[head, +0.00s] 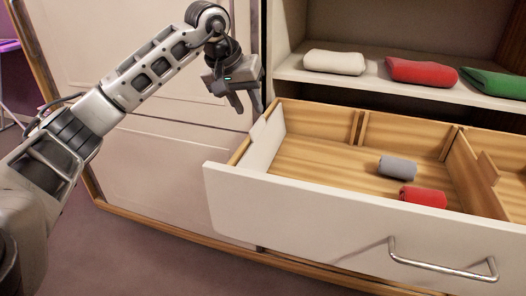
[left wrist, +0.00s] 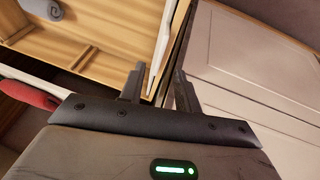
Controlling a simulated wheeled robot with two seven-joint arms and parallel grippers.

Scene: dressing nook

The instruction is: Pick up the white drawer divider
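The white drawer divider (head: 265,143) is a thin white panel. It stands on edge along the left side of the open drawer (head: 330,222). In the left wrist view the divider (left wrist: 162,42) shows as a narrow white strip, seen beyond the gap between the fingers. My left gripper (head: 248,104) is above the drawer's left end, near the divider's top edge. In the left wrist view its two fingers (left wrist: 159,88) are apart, with nothing visibly held between them. I cannot tell whether either finger touches the divider. My right gripper is not in view.
A grey rolled cloth (head: 397,167) and a red one (head: 423,196) lie in the drawer, among wooden partitions (head: 461,165). White (head: 334,62), red (head: 421,72) and green (head: 494,83) rolls lie on the shelf above. A closed cabinet front (head: 160,175) is left of the drawer.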

